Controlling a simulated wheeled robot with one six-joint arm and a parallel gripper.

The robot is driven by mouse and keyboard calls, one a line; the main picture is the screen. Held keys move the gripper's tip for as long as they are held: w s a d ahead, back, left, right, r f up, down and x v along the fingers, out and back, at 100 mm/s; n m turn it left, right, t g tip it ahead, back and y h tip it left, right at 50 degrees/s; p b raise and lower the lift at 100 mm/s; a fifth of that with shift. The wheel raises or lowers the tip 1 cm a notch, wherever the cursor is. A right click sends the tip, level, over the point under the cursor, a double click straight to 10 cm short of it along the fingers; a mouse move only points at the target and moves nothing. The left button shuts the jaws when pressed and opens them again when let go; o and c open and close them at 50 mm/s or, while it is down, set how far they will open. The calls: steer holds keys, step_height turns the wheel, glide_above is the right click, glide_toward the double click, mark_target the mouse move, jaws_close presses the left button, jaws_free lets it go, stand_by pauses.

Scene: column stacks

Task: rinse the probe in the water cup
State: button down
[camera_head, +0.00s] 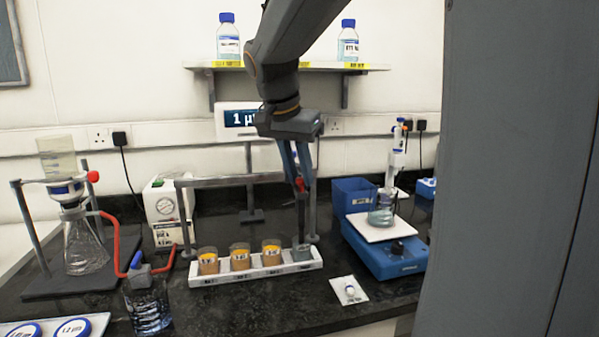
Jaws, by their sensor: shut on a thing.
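My gripper (299,178) is shut on a dark, upright probe (302,215) with a red part near its top. The probe hangs directly above a clear, greyish cup (303,254) at the right end of a white rack (240,277); this looks like the water cup. The probe's lower end meets the cup's rim in the picture, and I cannot tell whether the tip is inside.
A grey frame (235,181) stands behind the rack, with a display (238,120) behind it. A blue stirrer (385,252) with a flask is at right. A filter flask (84,245) and a glass beaker (148,308) stand at left. A small white card (349,291) lies front right.

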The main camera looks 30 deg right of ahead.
step_height(320, 180, up, 6)
steer(key=p, duration=0.3)
steer(key=shift+p, duration=0.3)
steer(key=shift+r, duration=0.2)
steer(key=shift+w, duration=0.1)
steer(key=c, duration=1.8)
jaws_free()
steer(key=b+v, duration=0.1)
steer(key=v, duration=0.6)
steer(key=shift+a+r, duration=0.15)
steer(key=shift+r, duration=0.2)
steer(key=shift+s, duration=0.25)
